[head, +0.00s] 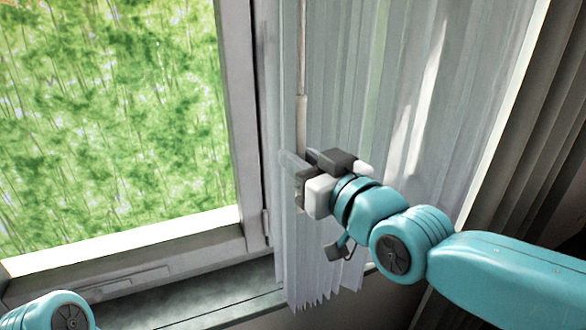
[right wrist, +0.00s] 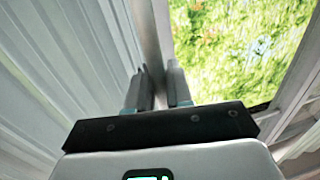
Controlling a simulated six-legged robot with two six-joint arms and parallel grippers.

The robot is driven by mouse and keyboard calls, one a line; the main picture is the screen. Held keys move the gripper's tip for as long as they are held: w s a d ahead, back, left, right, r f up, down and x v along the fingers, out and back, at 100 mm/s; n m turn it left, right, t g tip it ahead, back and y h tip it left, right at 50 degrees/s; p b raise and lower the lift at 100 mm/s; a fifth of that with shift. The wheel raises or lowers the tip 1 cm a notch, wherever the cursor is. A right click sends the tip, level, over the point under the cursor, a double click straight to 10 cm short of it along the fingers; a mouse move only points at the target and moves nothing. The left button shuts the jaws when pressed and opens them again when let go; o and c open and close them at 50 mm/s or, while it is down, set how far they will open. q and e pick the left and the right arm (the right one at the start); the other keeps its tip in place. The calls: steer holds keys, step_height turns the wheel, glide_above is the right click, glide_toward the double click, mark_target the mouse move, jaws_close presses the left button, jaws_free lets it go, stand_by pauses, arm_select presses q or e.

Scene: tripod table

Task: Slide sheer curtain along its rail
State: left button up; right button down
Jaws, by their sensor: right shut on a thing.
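The sheer curtain (head: 400,90) hangs in pale grey folds right of the window in the head view, its lower hem gathered and loose near the sill. It also fills the left of the right wrist view (right wrist: 60,60). A thin pale wand (head: 301,115) hangs along the curtain's left part. My right gripper (head: 293,168) is at the wand's lower part, shut on it, in front of the curtain's left folds. In the right wrist view the two fingers (right wrist: 160,90) stand a little apart; the wand is hard to make out there. The rail is out of view. My left gripper is out of view.
The window (head: 110,110) with green foliage outside fills the left, its frame (head: 238,110) close to the curtain's left edge. A sill (head: 200,300) runs below. A darker heavy drape (head: 545,130) hangs at the right.

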steer(key=shift+s+a, duration=0.1)
steer(key=shift+a, duration=0.1)
steer(key=c, duration=1.2)
jaws_free()
steer(key=shift+s, duration=0.1)
steer(key=shift+a, duration=0.1)
steer(key=b+v, duration=0.5)
steer(key=v, duration=1.1)
steer(key=shift+s, duration=0.1)
steer(key=shift+r, duration=0.1)
